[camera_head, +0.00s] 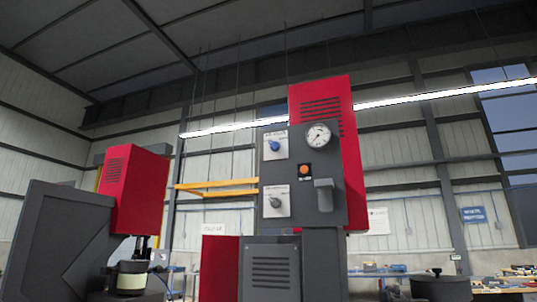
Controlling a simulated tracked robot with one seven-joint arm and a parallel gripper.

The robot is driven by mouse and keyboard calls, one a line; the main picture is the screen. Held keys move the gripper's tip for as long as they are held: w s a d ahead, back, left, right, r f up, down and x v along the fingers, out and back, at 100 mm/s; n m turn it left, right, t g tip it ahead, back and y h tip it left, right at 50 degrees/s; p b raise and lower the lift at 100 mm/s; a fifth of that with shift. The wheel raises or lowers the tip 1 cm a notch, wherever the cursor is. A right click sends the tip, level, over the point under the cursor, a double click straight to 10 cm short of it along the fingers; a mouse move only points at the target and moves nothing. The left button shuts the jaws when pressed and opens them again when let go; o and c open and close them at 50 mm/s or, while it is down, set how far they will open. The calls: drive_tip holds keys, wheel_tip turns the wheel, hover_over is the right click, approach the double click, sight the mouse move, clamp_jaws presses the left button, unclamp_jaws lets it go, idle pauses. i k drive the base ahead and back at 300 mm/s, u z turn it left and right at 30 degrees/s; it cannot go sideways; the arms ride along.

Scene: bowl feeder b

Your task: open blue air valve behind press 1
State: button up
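A blue knob (274,145) sits on a white plate at the upper left of a dark grey panel (300,218) on a tall machine with a red cover (343,92). Small lettering above the knob is too small to read surely. Its turned position cannot be told. Below it, a grey knob (275,202) sits on a second white plate. A round white gauge (318,137) and an orange button (304,170) are to the right of the blue knob. My gripper is not in view.
A second red and grey machine (140,190) stands at the left. A yellow bar (215,185) reaches the panel's left side. A dark grey lidded container (440,288) is at the lower right, before benches with tools. The floor is out of view.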

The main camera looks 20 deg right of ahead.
sight(274, 146)
drive_tip(key=z, duration=0.05)
drive_tip(key=k, duration=0.95)
drive_tip(key=u, duration=0.7)
drive_tip(key=i, duration=1.75)
drive_tip(key=z, duration=0.2)
